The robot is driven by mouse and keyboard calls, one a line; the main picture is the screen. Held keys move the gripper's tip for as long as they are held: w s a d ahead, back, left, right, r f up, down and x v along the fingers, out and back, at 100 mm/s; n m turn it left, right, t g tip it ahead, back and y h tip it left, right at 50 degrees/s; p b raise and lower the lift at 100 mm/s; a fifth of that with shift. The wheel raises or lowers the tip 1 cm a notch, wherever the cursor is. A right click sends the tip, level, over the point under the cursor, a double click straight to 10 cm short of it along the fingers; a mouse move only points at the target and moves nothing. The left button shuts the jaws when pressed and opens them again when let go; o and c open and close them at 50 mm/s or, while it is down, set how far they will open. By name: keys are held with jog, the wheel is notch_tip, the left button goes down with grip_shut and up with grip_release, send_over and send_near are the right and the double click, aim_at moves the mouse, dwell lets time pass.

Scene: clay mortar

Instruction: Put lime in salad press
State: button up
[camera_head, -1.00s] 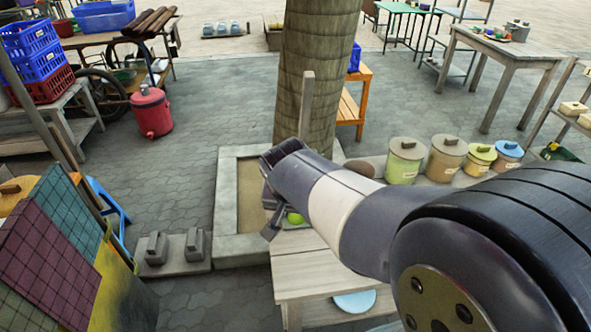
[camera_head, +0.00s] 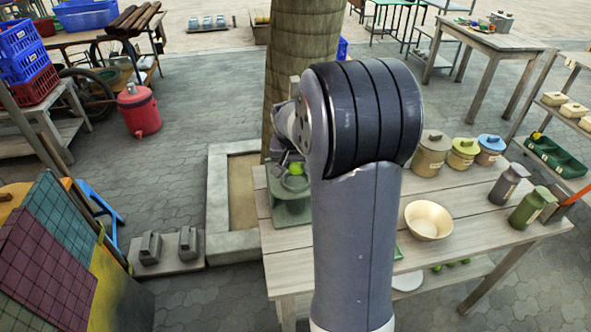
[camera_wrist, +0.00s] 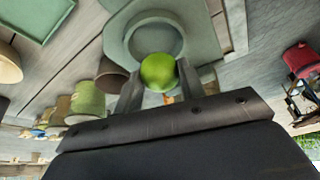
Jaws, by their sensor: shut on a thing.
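A green lime (camera_wrist: 158,72) is held between the two fingers of my gripper (camera_wrist: 160,88) in the wrist view. In the head view the lime (camera_head: 296,168) shows just above a green-grey press (camera_head: 290,208) at the left end of the wooden table. In the wrist view the round opening of the press (camera_wrist: 165,32) lies right behind the lime. I cannot tell the exact gap between lime and press. My arm hides part of the press and the table in the head view.
The wooden table (camera_head: 470,212) also holds a cream bowl (camera_head: 428,220), several lidded canisters and two jars on the right. A green tray (camera_wrist: 35,30) lies beside the press. A tree trunk (camera_head: 309,45) in a stone planter stands behind.

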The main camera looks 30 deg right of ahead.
aim_at(295, 169)
jog(key=shift+f, duration=1.45)
jog(key=shift+f, duration=0.2)
jog(key=o, duration=1.1)
jog(key=shift+r, duration=0.1)
jog(key=shift+c, duration=0.2)
jog(key=shift+r, duration=0.4)
jog(key=v, duration=1.1)
jog(key=shift+s+r, duration=0.15)
jog(key=shift+r, duration=0.1)
jog(key=shift+a, duration=0.1)
